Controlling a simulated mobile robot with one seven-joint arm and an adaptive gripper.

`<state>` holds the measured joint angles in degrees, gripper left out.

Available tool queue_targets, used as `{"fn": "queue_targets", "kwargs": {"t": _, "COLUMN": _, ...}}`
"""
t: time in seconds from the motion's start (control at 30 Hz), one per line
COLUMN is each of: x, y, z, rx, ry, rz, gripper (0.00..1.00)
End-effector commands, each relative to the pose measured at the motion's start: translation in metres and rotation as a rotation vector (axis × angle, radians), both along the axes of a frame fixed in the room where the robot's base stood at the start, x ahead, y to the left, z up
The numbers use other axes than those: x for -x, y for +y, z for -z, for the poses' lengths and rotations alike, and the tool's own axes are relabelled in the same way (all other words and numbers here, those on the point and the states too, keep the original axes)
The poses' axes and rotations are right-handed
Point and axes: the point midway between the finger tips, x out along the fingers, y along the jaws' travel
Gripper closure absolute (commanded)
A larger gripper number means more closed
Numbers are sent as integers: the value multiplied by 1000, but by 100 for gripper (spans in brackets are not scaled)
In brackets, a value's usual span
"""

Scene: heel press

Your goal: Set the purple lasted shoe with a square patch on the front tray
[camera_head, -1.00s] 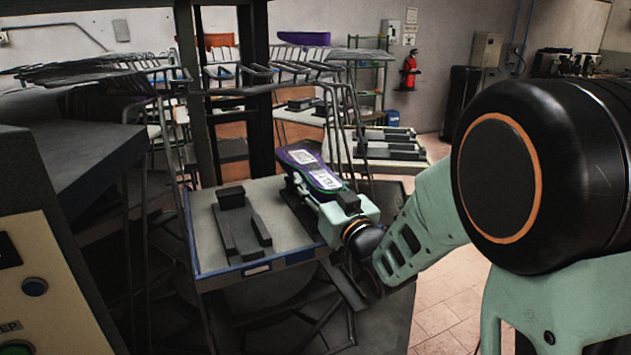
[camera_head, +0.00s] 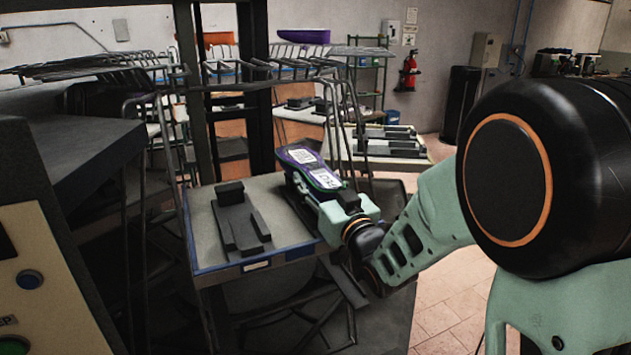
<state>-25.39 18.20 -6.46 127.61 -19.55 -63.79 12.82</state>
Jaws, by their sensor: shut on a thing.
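My gripper (camera_head: 335,205) is shut on the purple shoe (camera_head: 308,166) and holds it at the right edge of the front tray. The shoe lies tilted with its sole side toward the camera, showing white labels and a green edge. Its square patch cannot be made out. The front tray (camera_head: 285,232) is a grey board with a blue front rim and a white label. A dark block fixture (camera_head: 238,222) stands on it, left of the shoe. I cannot tell whether the shoe touches the tray. The fingertips are mostly hidden.
Dark metal rack bars (camera_head: 275,70) rise behind the tray, with an orange item (camera_head: 218,38) and another purple item (camera_head: 304,36) further back. A second table with dark fixtures (camera_head: 392,148) stands behind right. A control panel (camera_head: 35,275) is at near left.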

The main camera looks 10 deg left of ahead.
Motion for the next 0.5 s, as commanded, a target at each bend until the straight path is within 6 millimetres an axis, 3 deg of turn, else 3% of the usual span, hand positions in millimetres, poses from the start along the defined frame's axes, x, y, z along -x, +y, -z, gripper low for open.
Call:
{"fn": "queue_targets", "kwargs": {"t": 0.23, "x": 0, "y": 0, "z": 2, "rx": -1, "ry": -2, "rz": 0, "gripper": 100}}
{"fn": "queue_targets", "kwargs": {"t": 0.27, "x": 0, "y": 0, "z": 2, "rx": -1, "ry": -2, "rz": 0, "gripper": 56}}
{"fn": "queue_targets", "kwargs": {"t": 0.43, "x": 0, "y": 0, "z": 2, "rx": 0, "ry": 0, "rz": 0, "gripper": 37}}
{"fn": "queue_targets", "kwargs": {"t": 0.5, "x": 0, "y": 0, "z": 3, "rx": 0, "ry": 0, "rz": 0, "gripper": 37}}
